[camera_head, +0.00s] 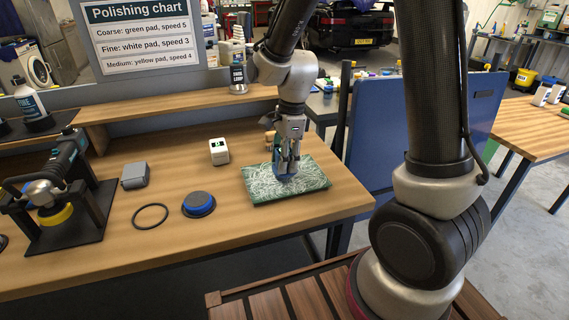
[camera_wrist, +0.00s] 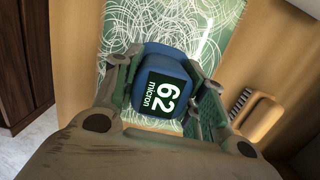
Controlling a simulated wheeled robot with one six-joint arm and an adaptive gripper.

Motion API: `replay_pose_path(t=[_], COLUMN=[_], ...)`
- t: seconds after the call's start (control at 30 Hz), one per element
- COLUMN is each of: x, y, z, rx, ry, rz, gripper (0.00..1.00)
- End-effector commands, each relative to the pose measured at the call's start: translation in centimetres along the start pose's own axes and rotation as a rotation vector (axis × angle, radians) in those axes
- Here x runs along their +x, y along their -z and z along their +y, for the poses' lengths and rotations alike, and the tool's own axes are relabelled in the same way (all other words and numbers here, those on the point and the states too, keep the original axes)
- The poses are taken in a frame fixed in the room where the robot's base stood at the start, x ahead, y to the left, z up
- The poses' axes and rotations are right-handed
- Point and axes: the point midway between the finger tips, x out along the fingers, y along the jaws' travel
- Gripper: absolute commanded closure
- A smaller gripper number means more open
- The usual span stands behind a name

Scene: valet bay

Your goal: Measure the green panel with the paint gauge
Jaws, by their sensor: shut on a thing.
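The green panel (camera_head: 258,190) lies flat on the wooden bench near its right front corner, covered in pale swirl scratches. It also fills the top middle of the wrist view (camera_wrist: 226,22). My gripper (camera_head: 287,168) is over the panel and shut on the blue paint gauge (camera_head: 285,176). In the wrist view the gauge (camera_wrist: 186,64) sits between the fingers, and its display reads "62 micron". The gauge appears to be down on the panel; its contact face is hidden.
A wooden-handled brush (camera_wrist: 262,116) lies beside the panel. A white box (camera_head: 219,151), a grey block (camera_head: 135,176), a blue pad (camera_head: 198,204) and a black ring (camera_head: 150,216) lie to the left. A polisher (camera_head: 55,185) rests on a black stand. A blue board (camera_head: 410,120) stands behind right.

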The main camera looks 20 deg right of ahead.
Motion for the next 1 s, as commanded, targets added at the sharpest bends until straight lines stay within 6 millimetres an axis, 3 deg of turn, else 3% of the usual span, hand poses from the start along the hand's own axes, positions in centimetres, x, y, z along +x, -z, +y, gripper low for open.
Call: replay_pose_path(t=[0.53,1.0], x=[-4.7,-5.1], y=[-0.6,-0.6], z=[-0.1,-0.1], rx=[0.0,0.0], ry=[0.003,0.001], rz=[-0.001,0.0], gripper=[0.84,0.84])
